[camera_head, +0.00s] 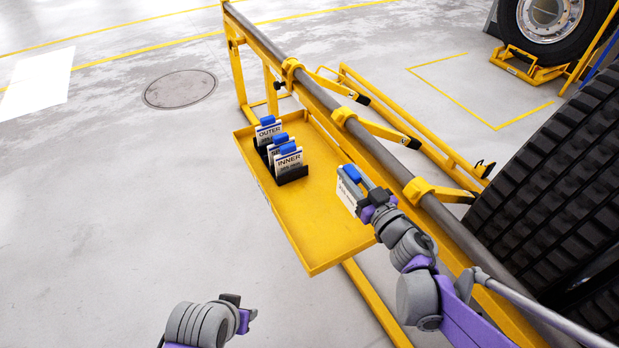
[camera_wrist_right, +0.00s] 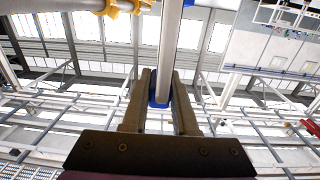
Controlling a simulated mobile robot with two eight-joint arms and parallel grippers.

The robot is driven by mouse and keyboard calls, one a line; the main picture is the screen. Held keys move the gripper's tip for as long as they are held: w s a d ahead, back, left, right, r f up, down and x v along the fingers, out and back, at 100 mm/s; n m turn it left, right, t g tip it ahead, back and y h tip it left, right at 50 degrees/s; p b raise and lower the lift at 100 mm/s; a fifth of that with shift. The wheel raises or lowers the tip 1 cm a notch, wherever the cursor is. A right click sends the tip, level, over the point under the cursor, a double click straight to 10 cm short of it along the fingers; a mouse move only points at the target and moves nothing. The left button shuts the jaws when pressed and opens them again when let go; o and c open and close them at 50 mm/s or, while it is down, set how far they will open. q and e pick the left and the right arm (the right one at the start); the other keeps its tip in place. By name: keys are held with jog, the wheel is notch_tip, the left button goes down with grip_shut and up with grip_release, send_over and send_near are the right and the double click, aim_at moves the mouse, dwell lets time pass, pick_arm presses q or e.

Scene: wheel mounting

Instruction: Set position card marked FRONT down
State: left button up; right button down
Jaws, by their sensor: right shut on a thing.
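My right gripper (camera_head: 364,189) is shut on a white card (camera_head: 347,194) with a blue top grip. The card hangs over the right part of the yellow tray (camera_head: 318,255), close to the rail. Its lettering is too small to read, and I cannot tell if it touches the tray. In the right wrist view, the blue grip (camera_wrist_right: 159,92) sits between the two fingers. Several similar cards stand in black holders in the tray, among them OUTER (camera_head: 269,132) and INNER (camera_head: 289,161). My left gripper (camera_head: 246,312) is low in the head view, away from the tray; its jaws are unclear.
A long grey rail (camera_head: 325,99) with yellow clamps (camera_head: 343,116) runs along the tray's right side. A large black tyre (camera_head: 555,190) stands at the right. Another wheel (camera_head: 548,18) rests in a yellow stand behind. The tray's near part is clear.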

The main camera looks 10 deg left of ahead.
aim_at(347, 207)
jog(key=shift+w+a+f, duration=0.3)
jog(key=shift+a+f, duration=0.1)
jog(key=shift+w+a+f+b, duration=0.15)
jog(key=shift+f+b, duration=0.25)
jog(key=shift+b, duration=0.1)
jog(key=shift+s+f+b, duration=0.2)
jog(key=shift+f+b, duration=1.15)
jog(key=shift+f, duration=3.05)
pick_arm(q)
jog(key=x, duration=0.2)
jog(key=s+x, duration=0.1)
jog(key=x, duration=0.2)
jog(key=shift+f, duration=0.3)
jog(key=shift+f, duration=0.1)
pick_arm(e)
jog(key=shift+f, duration=0.1)
jog(key=shift+f, duration=0.15)
jog(key=c, duration=0.7)
grip_release()
pick_arm(q)
jog(key=shift+w+f, duration=0.1)
